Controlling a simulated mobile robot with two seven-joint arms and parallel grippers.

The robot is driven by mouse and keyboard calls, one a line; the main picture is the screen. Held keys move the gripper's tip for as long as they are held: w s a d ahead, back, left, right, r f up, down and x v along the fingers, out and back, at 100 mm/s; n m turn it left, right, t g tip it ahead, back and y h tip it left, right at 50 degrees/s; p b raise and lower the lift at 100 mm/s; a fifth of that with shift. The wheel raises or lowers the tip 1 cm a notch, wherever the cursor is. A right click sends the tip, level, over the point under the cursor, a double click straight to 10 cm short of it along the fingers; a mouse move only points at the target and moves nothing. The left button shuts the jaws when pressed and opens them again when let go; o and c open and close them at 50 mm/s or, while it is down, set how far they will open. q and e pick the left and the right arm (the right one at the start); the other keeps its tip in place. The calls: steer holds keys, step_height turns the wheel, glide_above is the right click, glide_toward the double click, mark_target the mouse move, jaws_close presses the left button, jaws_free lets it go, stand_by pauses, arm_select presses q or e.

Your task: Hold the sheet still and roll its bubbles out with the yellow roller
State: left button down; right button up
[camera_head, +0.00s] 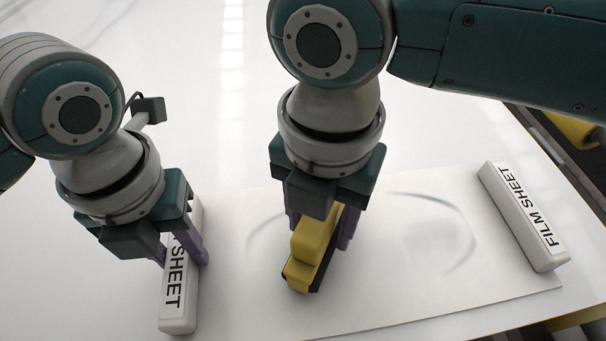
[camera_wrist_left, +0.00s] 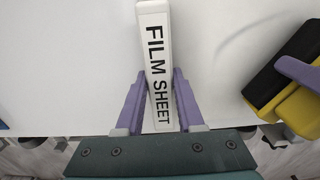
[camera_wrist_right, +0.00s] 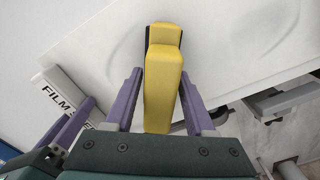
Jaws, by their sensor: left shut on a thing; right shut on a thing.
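The pale film sheet (camera_head: 400,295) lies flat on the white slab, with a white bar labelled FILM SHEET at each end. My left gripper (camera_head: 183,257) is shut on the left bar (camera_head: 178,312), which also shows between its purple fingers in the left wrist view (camera_wrist_left: 155,60). My right gripper (camera_head: 322,232) is shut on the yellow roller (camera_head: 312,245), seen from above in the right wrist view (camera_wrist_right: 163,85). The roller's dark underside is at the sheet; I cannot tell if it touches. Curved bubble outlines (camera_head: 462,235) show right of the roller, and another curve shows left of it.
The right bar (camera_head: 522,215) lies at the sheet's right end, clear of both grippers. The slab's right edge (camera_head: 548,150) runs close beyond it, with yellow and dark parts past it. The slab behind the sheet (camera_head: 225,110) is bare.

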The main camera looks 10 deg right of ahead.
mark_target(290, 244)
steer(key=shift+d+f, duration=0.2)
steer(key=shift+d, duration=2.9)
steer(key=shift+d+r, duration=0.15)
steer(key=shift+d, duration=1.45)
steer(key=shift+d+r, duration=0.1)
steer(key=shift+d, duration=1.45)
steer(key=shift+d+f, duration=0.15)
steer(key=shift+d, duration=1.2)
steer(key=shift+s+d, duration=0.1)
steer(key=shift+d, duration=1.2)
steer(key=shift+s+a+r, duration=0.1)
steer(key=shift+s+r, duration=0.1)
steer(key=shift+s, duration=0.6)
steer(key=shift+a, duration=2.85)
steer(key=shift+a+f, duration=0.2)
steer(key=shift+a, duration=1.05)
steer(key=shift+a+r, duration=0.2)
steer(key=shift+a, duration=2.45)
steer(key=shift+a+f, duration=0.15)
steer(key=shift+a, duration=5.05)
